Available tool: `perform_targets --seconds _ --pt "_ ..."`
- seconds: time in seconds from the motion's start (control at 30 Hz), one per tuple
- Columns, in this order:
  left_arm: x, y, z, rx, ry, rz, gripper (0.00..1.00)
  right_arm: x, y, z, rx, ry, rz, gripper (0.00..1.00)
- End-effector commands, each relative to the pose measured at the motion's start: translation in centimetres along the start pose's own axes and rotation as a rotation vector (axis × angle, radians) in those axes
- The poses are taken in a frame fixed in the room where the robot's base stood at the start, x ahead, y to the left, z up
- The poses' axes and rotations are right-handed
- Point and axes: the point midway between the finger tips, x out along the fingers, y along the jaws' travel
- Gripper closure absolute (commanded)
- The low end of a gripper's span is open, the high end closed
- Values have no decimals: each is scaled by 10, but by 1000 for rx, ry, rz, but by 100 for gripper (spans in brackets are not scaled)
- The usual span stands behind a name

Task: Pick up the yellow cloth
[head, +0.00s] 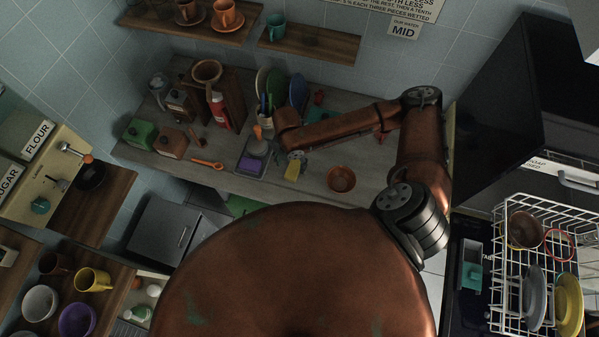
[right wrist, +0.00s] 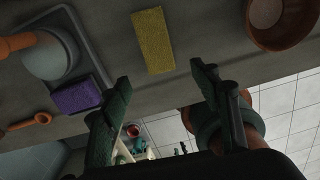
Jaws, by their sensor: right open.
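The yellow cloth (right wrist: 153,41) lies flat on the grey counter, seen in the right wrist view as a yellow rectangle. In the head view the yellow cloth (head: 292,171) shows near the counter's front, partly covered by my right gripper (head: 294,157). In the right wrist view my right gripper (right wrist: 160,82) is open and empty. Its two fingers are spread apart, with the cloth beyond the tips and roughly between them. I cannot tell how far the fingertips are from the cloth. My left gripper is not in view.
A purple sponge (right wrist: 77,97) lies in a grey tray left of the cloth, beside a grey, orange-necked object (right wrist: 50,54). A brown bowl (head: 341,179) stands to the right. An orange spoon (head: 207,164) lies at the left. A plate rack (head: 540,217) stands at far right.

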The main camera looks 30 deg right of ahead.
Motion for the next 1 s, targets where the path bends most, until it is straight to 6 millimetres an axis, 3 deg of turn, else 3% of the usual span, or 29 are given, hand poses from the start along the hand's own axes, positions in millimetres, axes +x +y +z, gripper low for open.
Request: perform_targets --seconds 0.33,0.6,0.9,1.0 --pt "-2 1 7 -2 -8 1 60 31 3 4 5 4 7 44" --pt "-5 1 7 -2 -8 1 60 68 1 8 3 4 8 44" --pt "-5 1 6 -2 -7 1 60 74 1 9 2 2 8 44" --pt "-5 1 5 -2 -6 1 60 74 1 9 3 2 8 49"
